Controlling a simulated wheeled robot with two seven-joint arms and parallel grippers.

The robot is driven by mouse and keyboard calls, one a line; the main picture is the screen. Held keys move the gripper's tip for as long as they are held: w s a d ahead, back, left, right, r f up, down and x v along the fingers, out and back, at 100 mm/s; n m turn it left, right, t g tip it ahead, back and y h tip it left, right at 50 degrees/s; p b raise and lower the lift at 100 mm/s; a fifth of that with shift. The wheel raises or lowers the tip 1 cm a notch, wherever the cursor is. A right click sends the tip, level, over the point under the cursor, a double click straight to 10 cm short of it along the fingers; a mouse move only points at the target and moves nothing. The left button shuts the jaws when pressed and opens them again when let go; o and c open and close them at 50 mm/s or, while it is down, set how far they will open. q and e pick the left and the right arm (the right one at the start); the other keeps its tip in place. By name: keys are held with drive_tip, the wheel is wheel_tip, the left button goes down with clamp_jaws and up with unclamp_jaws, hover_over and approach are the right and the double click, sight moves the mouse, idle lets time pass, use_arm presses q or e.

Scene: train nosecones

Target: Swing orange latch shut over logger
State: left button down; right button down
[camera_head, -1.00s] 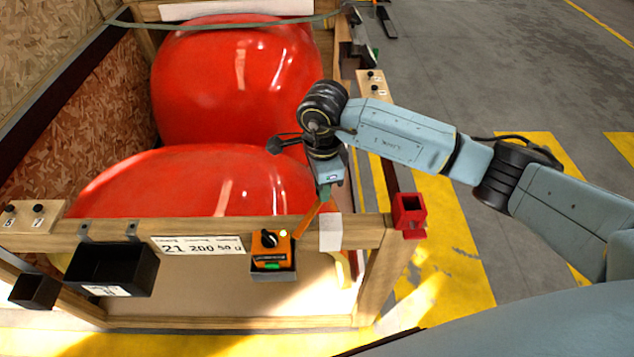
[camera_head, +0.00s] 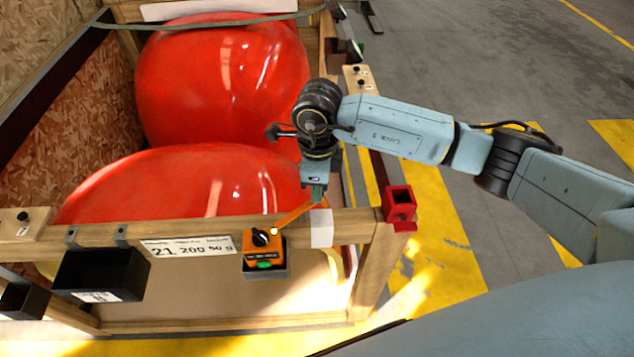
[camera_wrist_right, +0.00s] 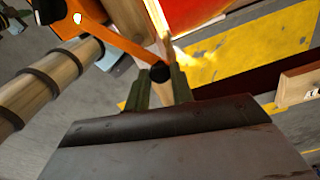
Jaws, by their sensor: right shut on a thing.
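The logger (camera_head: 265,256) is an orange box with a black knob, a lit yellow lamp and a green button, seated in a grey holder on the crate's front rail. The orange latch (camera_head: 294,214) is a thin bar that slants up and right from the logger's upper right corner; it also shows in the right wrist view (camera_wrist_right: 120,40). My right gripper (camera_head: 317,195) is shut on the latch's outer end. In the right wrist view its fingers (camera_wrist_right: 163,88) close around the black knob (camera_wrist_right: 160,72) there. My left gripper is not in view.
Big red nosecones (camera_head: 220,90) fill the wooden crate behind the rail (camera_head: 345,226). A white label (camera_head: 321,228) hangs on the rail below my gripper. A red bracket (camera_head: 399,207) sits at the right corner. A black bin (camera_head: 100,273) hangs left. Floor at right is open.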

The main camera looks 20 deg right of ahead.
drive_tip(key=c, duration=1.2)
unclamp_jaws()
wheel_tip(320, 180, up, 14)
drive_tip(key=shift+f+b, duration=0.25)
drive_tip(key=shift+b, duration=0.2)
